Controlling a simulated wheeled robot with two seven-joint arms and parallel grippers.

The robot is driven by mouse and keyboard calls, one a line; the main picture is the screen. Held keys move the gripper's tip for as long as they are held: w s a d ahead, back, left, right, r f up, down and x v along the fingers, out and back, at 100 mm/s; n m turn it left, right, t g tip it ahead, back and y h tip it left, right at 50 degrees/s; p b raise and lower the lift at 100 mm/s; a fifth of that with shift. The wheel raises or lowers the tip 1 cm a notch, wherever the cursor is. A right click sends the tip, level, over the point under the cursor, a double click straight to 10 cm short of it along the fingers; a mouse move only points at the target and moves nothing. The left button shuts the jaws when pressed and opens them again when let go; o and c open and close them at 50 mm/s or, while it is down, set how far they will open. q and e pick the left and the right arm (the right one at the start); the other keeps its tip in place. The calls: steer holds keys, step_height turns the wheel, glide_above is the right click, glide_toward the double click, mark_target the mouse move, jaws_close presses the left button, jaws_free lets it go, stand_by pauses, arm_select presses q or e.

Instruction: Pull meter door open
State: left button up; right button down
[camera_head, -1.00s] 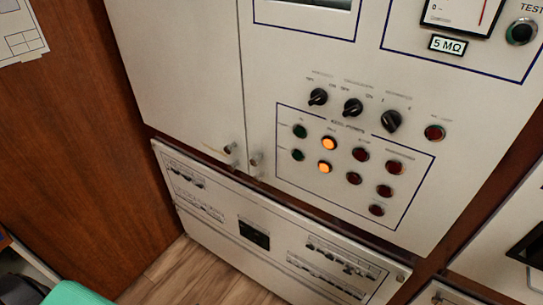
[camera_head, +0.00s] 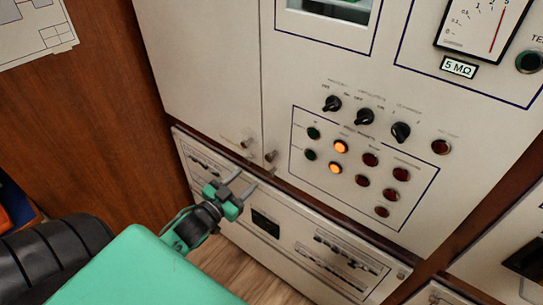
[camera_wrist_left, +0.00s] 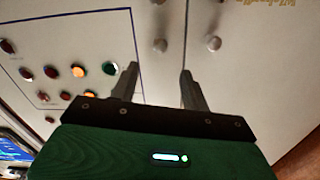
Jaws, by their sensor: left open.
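The meter door (camera_head: 300,65) is the pale right-hand cabinet panel with the dial meter, dark rotary knobs and lit buttons. It looks closed. Its small metal knob (camera_head: 270,156) sits at its lower left edge, and the knob also shows in the left wrist view (camera_wrist_left: 160,45). My left gripper (camera_head: 243,183) is open and empty, just below the door knobs in the head view. In the left wrist view its fingertips (camera_wrist_left: 158,70) are spread, with the meter door's knob beyond and between them, apparently untouched. My right gripper is not in view.
A plain left cabinet door (camera_head: 205,70) with its own knob (camera_head: 246,143) adjoins the meter door. A lower panel (camera_head: 310,235) with black labels and switches lies beneath. A wooden wall (camera_head: 85,140) stands at left.

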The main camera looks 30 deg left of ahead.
mark_target(268, 159)
arm_select(q)
steer(key=w+p, duration=0.1)
steer(key=w, duration=0.2)
steer(key=w+p, duration=0.1)
steer(key=w, duration=0.3)
steer(key=w+p, duration=0.1)
steer(key=w, duration=0.3)
steer(key=shift+d+p, duration=0.35)
steer(key=shift+d, duration=0.05)
steer(key=shift+w+d, duration=0.1)
steer(key=shift+w, duration=0.55)
jaws_close()
